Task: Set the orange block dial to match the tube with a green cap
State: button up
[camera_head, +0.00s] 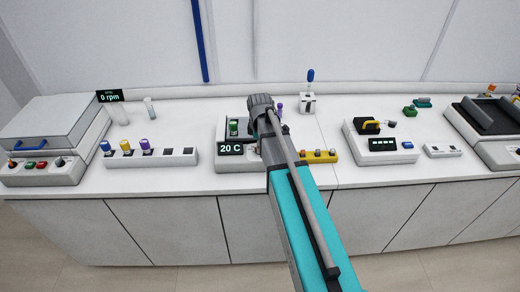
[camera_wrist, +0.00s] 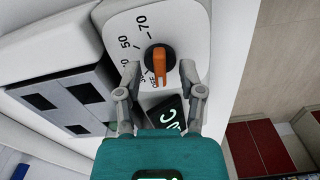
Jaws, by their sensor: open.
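The orange dial (camera_wrist: 159,62) sits on a white panel in the wrist view, with its pointer bar running down the picture. Printed marks beside it include 70 and 50; the lower marks are partly hidden. My gripper (camera_wrist: 160,72) is open, its fingers to either side of the dial's pointer, with no clear contact visible. In the head view my arm hides the dial and gripper. The white block unit (camera_head: 221,164) has a display (camera_head: 231,149) reading 20 C. A green item (camera_head: 233,127), possibly the green-capped tube, stands on it.
A white rack (camera_head: 178,157) with blue, yellow and purple caps stands left of the block unit; its empty square slots may be those in the wrist view (camera_wrist: 84,93). A yellow holder (camera_head: 320,157) is right of my arm. A bench device (camera_head: 365,153) stands further right.

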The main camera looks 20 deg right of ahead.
jog(key=shift+f, duration=0.15)
grip_shut()
dwell(0.4)
jog(key=shift+m, duration=0.4)
jog(key=m, duration=1)
jog(key=shift+m, duration=0.3)
jog(key=m, duration=0.6)
jog(key=shift+a, duration=0.1)
jog(key=m, duration=0.6)
jog(key=shift+m, duration=0.3)
